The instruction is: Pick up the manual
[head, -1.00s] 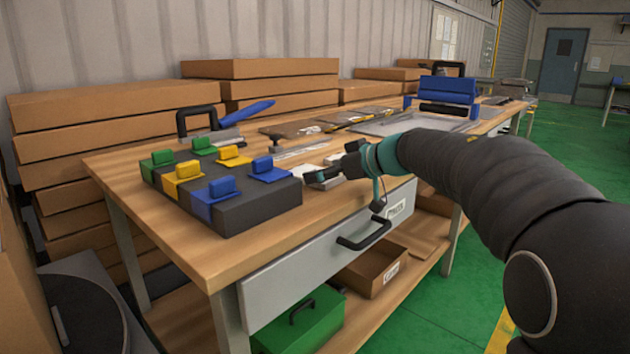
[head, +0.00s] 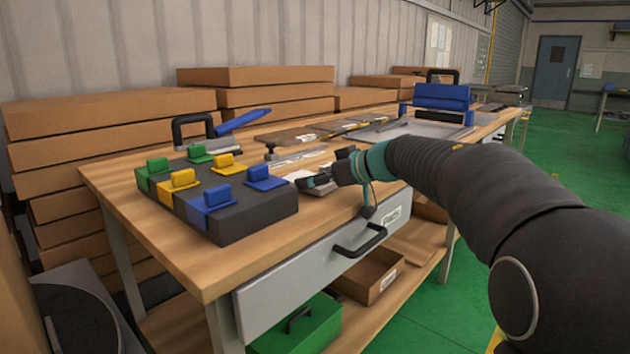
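A white paper-like item, possibly the manual (head: 297,175), lies on the wooden workbench (head: 262,238), partly hidden behind my gripper. No title or print can be read on it. My gripper (head: 308,183) is low over the bench top at the paper's right side, with its fingers pointing left toward the black block. The fingers are small and dark here, so I cannot tell whether they are open or shut, or whether they touch the paper.
A black block (head: 250,213) with green, yellow and blue clips stands left of my gripper. Behind lie a metal bar (head: 297,160), flat plates (head: 290,137) and a blue-handled tool (head: 243,121). A blue device (head: 443,97) stands farther back. A drawer (head: 300,290) is below.

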